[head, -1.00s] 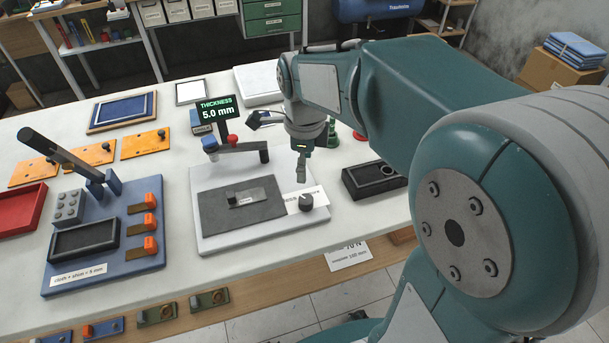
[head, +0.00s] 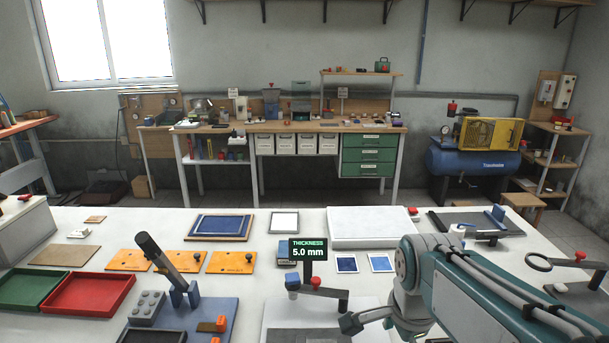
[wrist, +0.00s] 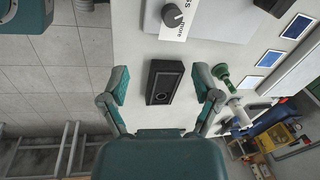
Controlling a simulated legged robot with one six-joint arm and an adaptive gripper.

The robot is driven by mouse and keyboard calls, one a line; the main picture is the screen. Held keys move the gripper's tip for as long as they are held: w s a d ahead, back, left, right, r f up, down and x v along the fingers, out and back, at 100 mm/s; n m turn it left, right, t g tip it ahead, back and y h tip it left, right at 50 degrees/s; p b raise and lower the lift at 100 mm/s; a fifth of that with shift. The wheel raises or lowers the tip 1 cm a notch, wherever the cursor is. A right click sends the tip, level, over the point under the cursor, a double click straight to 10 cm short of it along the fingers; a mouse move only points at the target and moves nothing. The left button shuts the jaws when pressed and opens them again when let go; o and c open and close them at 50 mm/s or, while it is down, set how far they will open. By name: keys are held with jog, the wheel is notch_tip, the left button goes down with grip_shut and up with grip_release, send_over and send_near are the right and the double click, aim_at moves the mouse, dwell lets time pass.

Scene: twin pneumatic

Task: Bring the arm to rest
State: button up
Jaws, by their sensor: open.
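My gripper (wrist: 160,70) is open and empty in the wrist view, its two fingers wide apart. A black open-topped box (wrist: 164,83) with a round ring inside shows between the fingers, below them on the white table. In the head view my teal arm (head: 470,285) reaches in from the lower right over the table's near side. One dark finger of my gripper (head: 350,323) shows at the bottom edge, close to the thickness gauge.
The thickness display (head: 308,250) reads 5.0 mm. A blue fixture with a raised lever (head: 168,270) stands left of it. Red (head: 90,293) and green (head: 28,288) trays lie further left. In the wrist view a green-handled tool (wrist: 222,73) lies beside the right finger.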

jog(key=s+r+n+t, duration=0.1)
jog(key=s+n+t, duration=0.2)
jog(key=s+n, duration=0.6)
jog(key=n, duration=0.6)
jog(key=shift+r+t, duration=0.2)
jog(key=shift+t, duration=0.1)
